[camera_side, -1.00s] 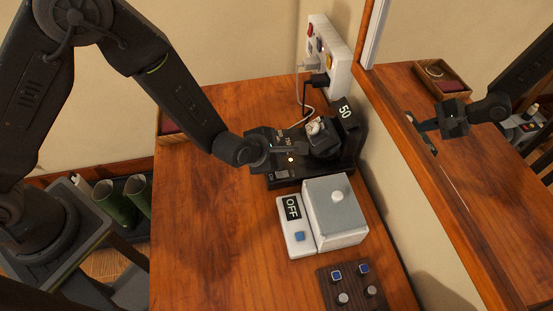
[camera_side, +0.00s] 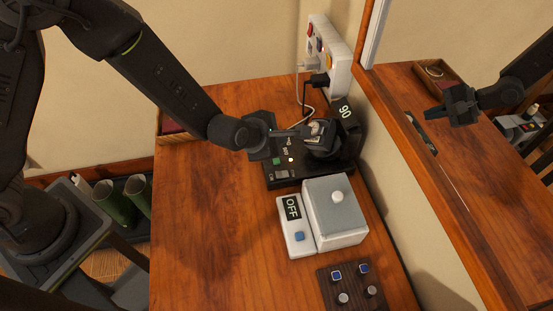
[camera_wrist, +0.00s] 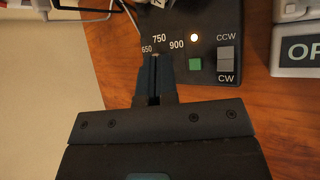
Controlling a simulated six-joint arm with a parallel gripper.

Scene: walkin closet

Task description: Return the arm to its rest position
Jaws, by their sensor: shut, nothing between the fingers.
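My gripper (camera_side: 298,132) is shut and empty, with its fingers above the control panel of a black watch winder (camera_side: 285,178). In the wrist view its shut fingertips (camera_wrist: 155,60) cover part of the dial area, near the 650, 750 and 900 marks. The winder's lit lamp, green button (camera_wrist: 195,64) and grey CCW/CW switch (camera_wrist: 226,58) are visible there. A watch on its cushion (camera_side: 320,132) sits in the winder, partly behind my fingers. The winder's display (camera_side: 345,113) reads 90 in the part I can see.
A grey-lidded box (camera_side: 335,215) with an OFF panel (camera_side: 295,225) stands in front of the winder. A dark knob panel (camera_side: 350,288) lies nearer. A power strip (camera_side: 328,55) with cables is on the wall. A mirror (camera_side: 470,150) flanks the right side.

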